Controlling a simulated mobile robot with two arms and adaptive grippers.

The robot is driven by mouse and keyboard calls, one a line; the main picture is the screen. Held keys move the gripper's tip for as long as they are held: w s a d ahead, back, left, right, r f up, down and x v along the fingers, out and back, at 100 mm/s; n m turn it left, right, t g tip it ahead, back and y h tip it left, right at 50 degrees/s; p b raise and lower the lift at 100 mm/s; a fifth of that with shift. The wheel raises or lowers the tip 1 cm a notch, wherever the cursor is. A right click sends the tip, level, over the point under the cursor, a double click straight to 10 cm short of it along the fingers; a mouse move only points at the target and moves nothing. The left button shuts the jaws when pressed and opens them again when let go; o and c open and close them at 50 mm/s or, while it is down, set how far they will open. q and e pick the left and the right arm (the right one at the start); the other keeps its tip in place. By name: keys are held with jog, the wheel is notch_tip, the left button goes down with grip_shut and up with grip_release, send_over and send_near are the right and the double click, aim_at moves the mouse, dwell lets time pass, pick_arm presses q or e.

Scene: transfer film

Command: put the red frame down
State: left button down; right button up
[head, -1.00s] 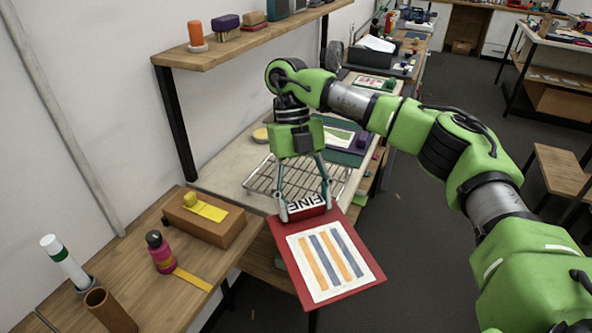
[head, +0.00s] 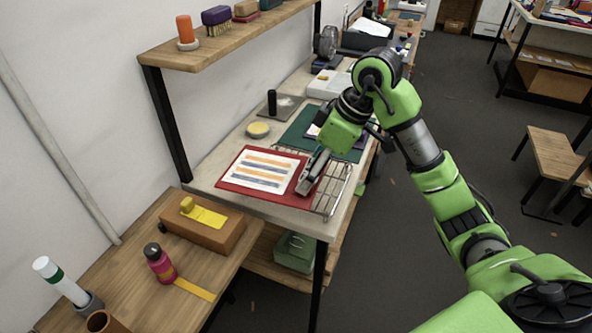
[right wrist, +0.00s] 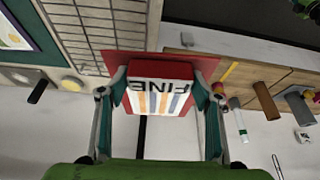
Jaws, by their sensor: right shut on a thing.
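The red frame (head: 262,173) is a flat red panel with a white sheet of orange and blue-grey stripes. In the head view it lies nearly level over the pale bench top, partly over the wire rack (head: 333,197). I cannot tell whether it touches them. My right gripper (head: 307,186) is shut on its right edge. In the right wrist view the red frame (right wrist: 207,66) sits between the two fingers of my right gripper (right wrist: 160,92), with a white strip lettered FINE. My left gripper is not in view.
A yellow round dish (head: 258,129), a dark upright cylinder (head: 272,102) and a green mat (head: 303,128) are behind the frame. A wooden shelf (head: 236,40) overhangs at the back left. The lower wooden table holds a brown box (head: 203,232) and a pink bottle (head: 160,263).

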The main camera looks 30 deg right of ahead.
jog(key=s+d+b, duration=0.2)
jog(key=s+d, duration=0.1)
jog(key=d, duration=0.1)
jog(key=b, duration=0.3)
send_over(323, 182)
jog(key=s, duration=0.2)
jog(key=shift+m, duration=0.4)
jog(key=f, duration=0.8)
jog(key=shift+d+f, duration=0.1)
jog(key=shift+d, duration=0.1)
jog(key=shift+w+d+f, duration=0.2)
jog(key=shift+f, duration=0.2)
jog(key=shift+w+d+f, duration=0.15)
jog(key=shift+w+f, duration=0.05)
jog(key=shift+f, duration=0.15)
notch_tip(323, 182, down, 2)
jog(key=shift+f+p, duration=0.15)
jog(key=shift+p, duration=0.65)
jog(key=shift+f, duration=0.4)
jog(key=shift+f, duration=0.15)
jog(key=o, duration=1.2)
jog(key=shift+c, duration=0.2)
